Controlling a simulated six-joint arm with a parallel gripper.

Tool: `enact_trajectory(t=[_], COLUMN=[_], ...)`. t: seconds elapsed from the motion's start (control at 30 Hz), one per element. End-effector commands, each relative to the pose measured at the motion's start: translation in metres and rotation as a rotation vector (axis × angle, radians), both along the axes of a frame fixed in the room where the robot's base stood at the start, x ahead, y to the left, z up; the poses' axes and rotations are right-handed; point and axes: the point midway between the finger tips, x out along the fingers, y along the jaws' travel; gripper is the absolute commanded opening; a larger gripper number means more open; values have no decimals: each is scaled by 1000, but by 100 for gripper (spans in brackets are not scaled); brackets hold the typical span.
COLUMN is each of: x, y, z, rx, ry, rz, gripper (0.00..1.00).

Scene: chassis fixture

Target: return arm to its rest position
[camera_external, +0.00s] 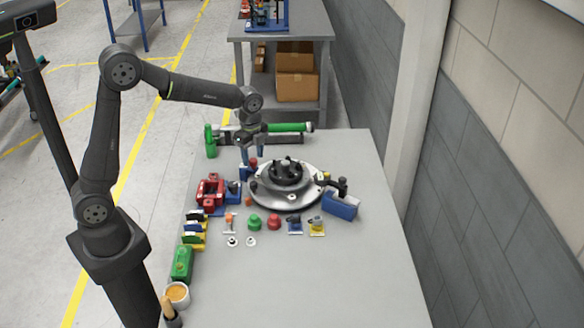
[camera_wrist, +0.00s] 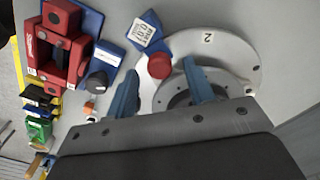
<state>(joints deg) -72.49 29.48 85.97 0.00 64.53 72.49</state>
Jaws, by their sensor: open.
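My gripper (camera_external: 252,152) hangs fingers-down above the table, at the back left of the round silver fixture (camera_external: 265,201). Its two blue fingers (camera_wrist: 160,85) are apart in the wrist view, and I see nothing held between them. The fixture carries a dark hub (camera_external: 287,174) and shows as a pale disc (camera_wrist: 240,62) under and beside the fingers in the wrist view. A red round cap (camera_wrist: 159,66) lies just beyond the fingertips in that view. My arm is stretched out from its base over the table.
A red vise-like block (camera_external: 210,191) stands left of the fixture. Red and green knobs (camera_external: 264,222) and small parts line its front. A green-and-black tool (camera_external: 290,127) lies at the back. A blue box (camera_external: 341,206) is at right. The table's front right (camera_external: 350,270) is clear.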

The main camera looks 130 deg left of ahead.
Motion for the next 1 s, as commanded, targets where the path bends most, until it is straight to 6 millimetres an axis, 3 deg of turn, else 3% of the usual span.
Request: enact_trajectory(t=[0.8,1.0], x=[0,0], y=[0,-1], z=[163,114], rx=[3,-5], ry=[-1,2], rz=[0,0], gripper=[49,49])
